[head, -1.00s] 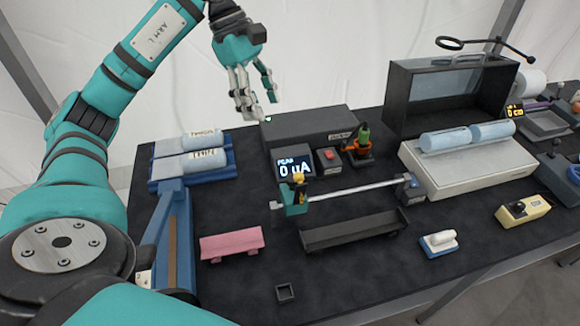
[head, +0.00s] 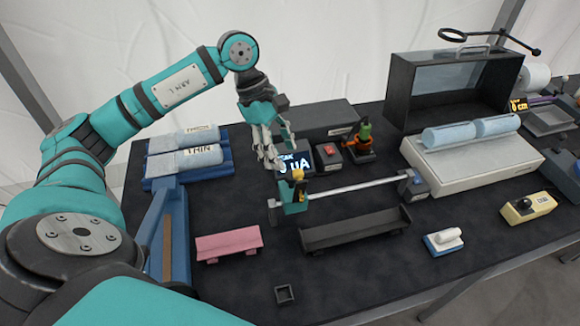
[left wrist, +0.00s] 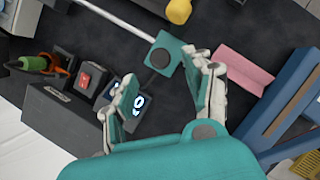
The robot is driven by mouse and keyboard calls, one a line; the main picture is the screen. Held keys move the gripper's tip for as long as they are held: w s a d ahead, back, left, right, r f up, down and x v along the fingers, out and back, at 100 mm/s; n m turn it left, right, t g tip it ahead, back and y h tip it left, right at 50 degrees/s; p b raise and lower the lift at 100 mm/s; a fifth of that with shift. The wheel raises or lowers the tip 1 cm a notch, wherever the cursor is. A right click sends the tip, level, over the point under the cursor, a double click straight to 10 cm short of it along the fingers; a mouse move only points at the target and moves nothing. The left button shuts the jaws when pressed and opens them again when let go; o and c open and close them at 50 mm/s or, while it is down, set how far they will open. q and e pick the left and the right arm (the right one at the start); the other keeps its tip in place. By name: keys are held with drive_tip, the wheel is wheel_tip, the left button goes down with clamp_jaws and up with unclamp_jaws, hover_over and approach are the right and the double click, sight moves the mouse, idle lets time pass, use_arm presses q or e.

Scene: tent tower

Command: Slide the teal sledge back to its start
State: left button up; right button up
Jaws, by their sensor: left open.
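The teal sledge (head: 294,201) with a yellow knob (head: 298,175) sits at the left end of a pale rail (head: 350,188). My left gripper (head: 272,158) is open and empty, above and behind the sledge, in front of the display box. In the left wrist view the teal block of the sledge (left wrist: 164,52) shows just beyond the gap between my open fingers (left wrist: 168,92), apart from them. The yellow knob (left wrist: 178,10) is at the top edge there. My right gripper is not in view.
A display box (head: 294,166), a red-button box (head: 328,155) and a small green-orange item (head: 361,142) stand behind the rail. A black trough (head: 355,231) and pink holder (head: 228,245) lie in front. Blue rack with rolls (head: 188,184) is left. Dark mat between is free.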

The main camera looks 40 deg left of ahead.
sight(291, 174)
use_arm(q)
drive_tip(key=p+x, duration=0.1)
drive_tip(key=x, duration=0.5)
drive_tip(key=shift+f, duration=0.1)
drive_tip(key=shift+c, duration=0.3)
clamp_jaws()
